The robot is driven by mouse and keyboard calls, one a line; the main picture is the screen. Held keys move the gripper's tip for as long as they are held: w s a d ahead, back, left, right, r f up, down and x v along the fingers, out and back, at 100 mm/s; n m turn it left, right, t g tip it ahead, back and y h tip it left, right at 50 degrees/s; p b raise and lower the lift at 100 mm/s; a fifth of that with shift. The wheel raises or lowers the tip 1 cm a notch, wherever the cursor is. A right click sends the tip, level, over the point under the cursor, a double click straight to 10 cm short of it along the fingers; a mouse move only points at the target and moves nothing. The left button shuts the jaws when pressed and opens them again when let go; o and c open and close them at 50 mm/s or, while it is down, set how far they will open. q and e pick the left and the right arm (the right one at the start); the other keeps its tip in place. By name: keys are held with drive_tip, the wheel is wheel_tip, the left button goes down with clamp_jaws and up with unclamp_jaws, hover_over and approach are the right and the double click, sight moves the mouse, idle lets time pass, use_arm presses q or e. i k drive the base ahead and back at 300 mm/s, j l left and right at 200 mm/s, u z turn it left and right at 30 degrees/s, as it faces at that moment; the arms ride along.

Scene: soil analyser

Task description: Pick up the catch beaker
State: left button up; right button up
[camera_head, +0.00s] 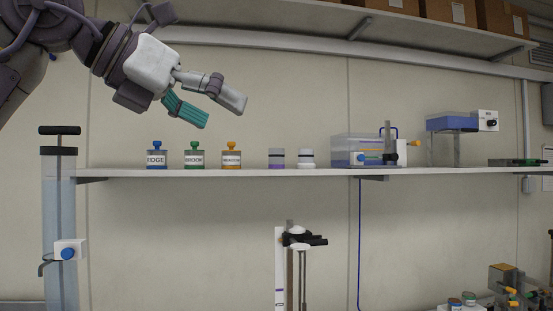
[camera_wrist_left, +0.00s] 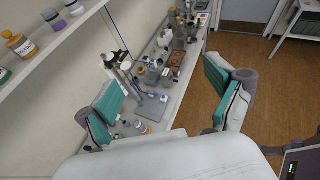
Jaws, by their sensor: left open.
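I cannot pick out the catch beaker with certainty in either view. Small clear vessels stand among the gear on the bench (camera_wrist_left: 176,82) in the left wrist view, but they are too small to tell apart. My left gripper (camera_head: 223,115) is open and empty, high in front of the wall and above the shelf's labelled jars. In the left wrist view, its two teal-padded fingers (camera_wrist_left: 163,82) are spread wide with the bench far below between them. Nothing touches the fingers. My right gripper is in neither view.
The wall shelf (camera_head: 230,172) carries blue-, green- and orange-capped jars (camera_head: 231,155), two small tubs (camera_head: 277,158) and a clear box device (camera_head: 355,150). A tall clear cylinder (camera_head: 60,210) stands left. A stand (camera_head: 302,240) rises below the shelf. The floor (camera_wrist_left: 262,80) beside the bench is clear.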

sight(275, 156)
drive_tip(key=i, duration=1.75)
